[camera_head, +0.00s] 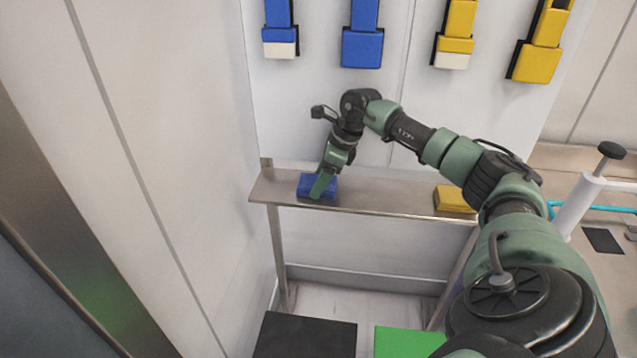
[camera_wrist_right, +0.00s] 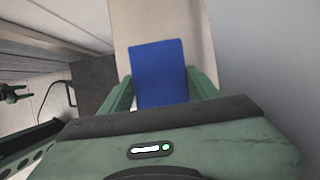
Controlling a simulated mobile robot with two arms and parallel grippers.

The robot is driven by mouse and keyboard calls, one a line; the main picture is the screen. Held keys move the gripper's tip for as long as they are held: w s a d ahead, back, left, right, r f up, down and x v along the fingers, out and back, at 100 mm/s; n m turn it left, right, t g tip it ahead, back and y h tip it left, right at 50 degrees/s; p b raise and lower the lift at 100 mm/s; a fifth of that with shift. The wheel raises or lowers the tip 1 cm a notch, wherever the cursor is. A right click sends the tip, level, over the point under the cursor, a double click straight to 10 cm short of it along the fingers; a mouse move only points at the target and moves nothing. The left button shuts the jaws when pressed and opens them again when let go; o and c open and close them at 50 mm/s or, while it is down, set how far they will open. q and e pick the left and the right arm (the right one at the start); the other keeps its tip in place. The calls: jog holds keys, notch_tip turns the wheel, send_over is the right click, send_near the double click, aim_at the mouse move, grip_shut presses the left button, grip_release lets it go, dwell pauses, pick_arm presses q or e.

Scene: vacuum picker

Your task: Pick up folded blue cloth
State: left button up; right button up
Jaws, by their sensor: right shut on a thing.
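The folded blue cloth (camera_head: 307,181) lies at the left end of a narrow metal shelf (camera_head: 375,202). My right gripper (camera_head: 320,187) reaches down onto it from above. In the right wrist view the blue cloth (camera_wrist_right: 158,70) sits between the two green fingers of my right gripper (camera_wrist_right: 160,92), which are shut on it. The cloth appears to be at shelf level; I cannot tell whether it is clear of the surface.
A folded yellow cloth (camera_head: 453,198) lies further right on the shelf. Blue holders (camera_head: 362,47) and yellow holders (camera_head: 533,62) hang on the wall above. A black block (camera_head: 305,335) and a green block (camera_head: 408,342) are below. A white cylinder (camera_head: 580,205) stands at the right.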

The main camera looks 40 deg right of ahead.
aim_at(312, 181)
jog(key=shift+r, duration=0.25)
notch_tip(312, 181, up, 4)
jog(key=shift+f+b, duration=0.25)
jog(key=shift+b, duration=0.55)
jog(key=s+a+b, duration=0.5)
jog(key=s+a, duration=0.6)
jog(key=a, duration=0.3)
jog(key=shift+s, duration=0.15)
